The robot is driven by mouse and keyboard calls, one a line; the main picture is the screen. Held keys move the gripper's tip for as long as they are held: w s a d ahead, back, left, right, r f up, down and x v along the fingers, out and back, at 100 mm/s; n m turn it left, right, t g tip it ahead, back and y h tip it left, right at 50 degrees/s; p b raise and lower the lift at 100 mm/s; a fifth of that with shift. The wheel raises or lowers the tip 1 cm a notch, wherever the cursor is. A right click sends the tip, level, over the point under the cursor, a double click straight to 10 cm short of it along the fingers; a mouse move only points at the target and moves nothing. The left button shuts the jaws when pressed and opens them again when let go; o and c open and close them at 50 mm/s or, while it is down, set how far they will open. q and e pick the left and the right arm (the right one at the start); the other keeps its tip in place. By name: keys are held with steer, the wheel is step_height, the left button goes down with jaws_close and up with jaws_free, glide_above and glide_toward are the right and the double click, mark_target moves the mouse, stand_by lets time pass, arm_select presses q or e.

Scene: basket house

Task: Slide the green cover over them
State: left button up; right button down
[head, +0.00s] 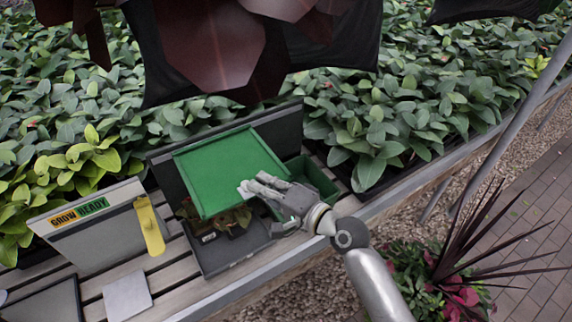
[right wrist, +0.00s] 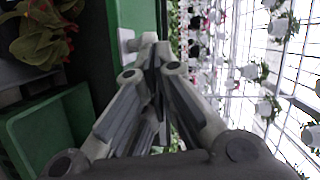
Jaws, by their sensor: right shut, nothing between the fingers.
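The green cover (head: 225,165) is a flat panel tilted over a dark box (head: 215,260). Its lower part lies over leafy plants (head: 235,222) that still show in front of it. My right gripper (head: 247,189) is shut and empty at the cover's lower right edge, by a small pale handle that it partly hides. In the right wrist view the closed fingertips (right wrist: 150,48) are beside the pale handle (right wrist: 127,42) on the green cover (right wrist: 135,14); I cannot tell whether they touch. The plants (right wrist: 40,38) show at the upper left there. My left gripper is not in view.
A green bin (head: 318,174) sits right of the cover, in the same box. A grey panel labelled "GROW READY" (head: 88,230) with a yellow tag (head: 149,226) stands left. A grey plate (head: 127,296) lies on the slatted bench. Dense foliage grows behind; the bench edge is in front.

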arm_select(q)
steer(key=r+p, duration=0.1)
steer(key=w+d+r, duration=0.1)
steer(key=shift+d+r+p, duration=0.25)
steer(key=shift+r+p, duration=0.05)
steer(key=shift+p, duration=0.1)
arm_select(e)
steer(key=s+a, duration=0.1)
steer(key=a, duration=0.1)
steer(key=s+a, duration=0.2)
steer(key=shift+a+f, duration=0.1)
steer(key=shift+f, duration=0.05)
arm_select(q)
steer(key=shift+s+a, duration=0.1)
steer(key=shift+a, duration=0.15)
arm_select(e)
steer(key=shift+w, duration=0.1)
